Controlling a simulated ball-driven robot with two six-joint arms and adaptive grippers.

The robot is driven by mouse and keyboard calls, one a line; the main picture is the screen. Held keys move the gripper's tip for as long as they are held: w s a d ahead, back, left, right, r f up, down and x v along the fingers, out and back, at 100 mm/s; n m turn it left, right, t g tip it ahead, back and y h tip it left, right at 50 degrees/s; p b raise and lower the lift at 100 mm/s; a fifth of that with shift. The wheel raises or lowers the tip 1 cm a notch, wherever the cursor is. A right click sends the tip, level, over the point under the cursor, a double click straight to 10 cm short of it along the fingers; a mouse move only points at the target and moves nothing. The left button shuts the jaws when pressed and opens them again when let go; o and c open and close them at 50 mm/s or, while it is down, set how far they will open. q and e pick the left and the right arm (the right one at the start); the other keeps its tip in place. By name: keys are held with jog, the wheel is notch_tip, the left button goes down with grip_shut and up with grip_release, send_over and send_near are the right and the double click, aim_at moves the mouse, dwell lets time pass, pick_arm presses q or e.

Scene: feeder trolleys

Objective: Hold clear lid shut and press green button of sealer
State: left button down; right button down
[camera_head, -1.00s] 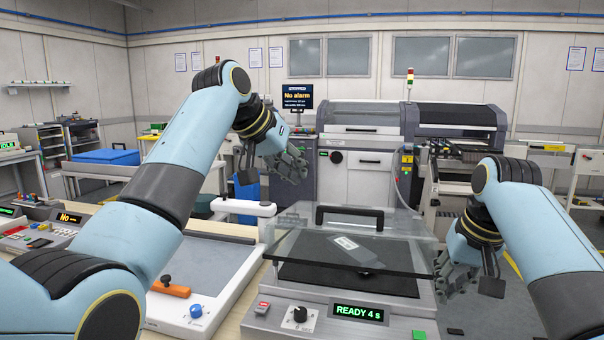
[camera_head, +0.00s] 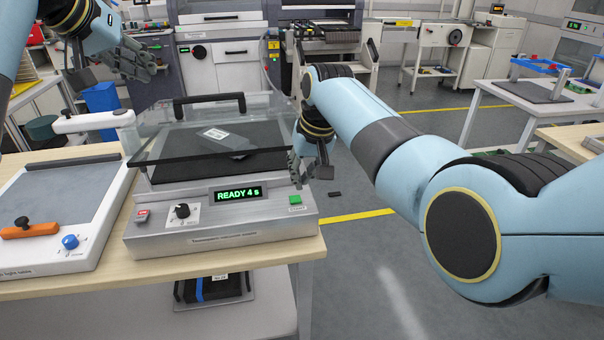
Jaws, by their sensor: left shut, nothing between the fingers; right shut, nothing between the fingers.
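The sealer (camera_head: 225,229) stands on the wooden table, with its display (camera_head: 238,193) reading "READY 4 s". Its clear lid (camera_head: 165,142) has a black handle (camera_head: 210,98) and appears raised at the front, with a gap above the dark bed. A grey packet with a white label (camera_head: 226,140) shows through the lid. The green button (camera_head: 295,199) is at the right end of the front panel. My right gripper (camera_head: 296,180) is shut and empty at the sealer's right side, just above and behind the button; contact cannot be told.
A light table (camera_head: 50,205) with an orange-handled tool (camera_head: 29,230) and blue knob is left of the sealer. The sealer also has a red button (camera_head: 142,215) and a black dial (camera_head: 182,210). A shelf below holds a dark item (camera_head: 215,289).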

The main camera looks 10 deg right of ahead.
aim_at(188, 97)
pick_arm(q)
jog(key=shift+x, duration=2.7)
jog(key=shift+x, duration=2.35)
